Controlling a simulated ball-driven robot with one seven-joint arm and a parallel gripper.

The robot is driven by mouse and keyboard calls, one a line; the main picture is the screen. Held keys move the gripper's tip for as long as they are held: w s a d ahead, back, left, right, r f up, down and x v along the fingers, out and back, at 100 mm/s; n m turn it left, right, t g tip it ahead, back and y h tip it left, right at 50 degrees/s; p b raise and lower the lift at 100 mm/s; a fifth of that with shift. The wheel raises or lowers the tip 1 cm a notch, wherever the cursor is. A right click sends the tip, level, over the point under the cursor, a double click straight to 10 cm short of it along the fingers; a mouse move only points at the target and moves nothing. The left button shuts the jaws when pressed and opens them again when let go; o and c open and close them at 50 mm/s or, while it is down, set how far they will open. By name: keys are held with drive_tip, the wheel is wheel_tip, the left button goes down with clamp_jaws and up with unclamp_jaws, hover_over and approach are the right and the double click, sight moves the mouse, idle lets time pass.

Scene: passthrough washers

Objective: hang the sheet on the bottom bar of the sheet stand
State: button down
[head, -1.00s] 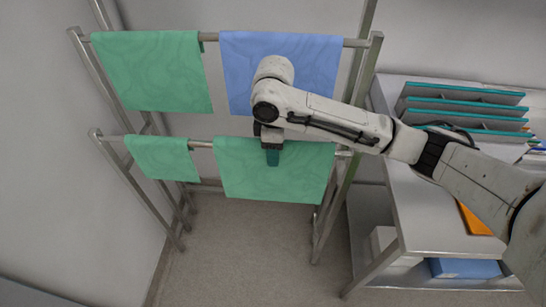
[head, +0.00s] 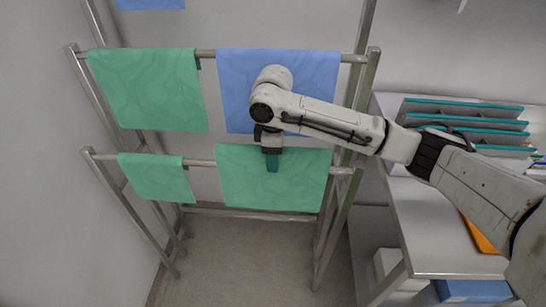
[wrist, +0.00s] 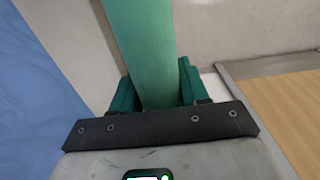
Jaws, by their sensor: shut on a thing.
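The sheet (head: 300,190) is green and hangs in front of the right part of the bottom bar (head: 203,163) of the sheet stand (head: 340,225). Its top edge shows above the line of the bar. It hides the bar behind it, so I cannot tell whether it rests over it. My gripper (head: 272,165) points down and is shut on the sheet near its upper middle. In the wrist view the sheet (wrist: 140,45) runs between the two dark green fingers (wrist: 158,92).
A smaller green sheet (head: 157,178) hangs on the bottom bar at left. A larger green sheet (head: 150,90) and a blue sheet (head: 320,75) hang on the upper bar. A grey table (head: 420,240) with teal-edged trays (head: 465,108) stands at right.

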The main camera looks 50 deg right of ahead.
drive_tip(key=shift+f+b, duration=1.2)
drive_tip(key=shift+f, duration=1.45)
drive_tip(key=shift+c, duration=2.4)
unclamp_jaws()
wheel_tip(320, 180, up, 11)
drive_tip(key=shift+f+b, duration=0.1)
drive_tip(key=shift+b, duration=0.3)
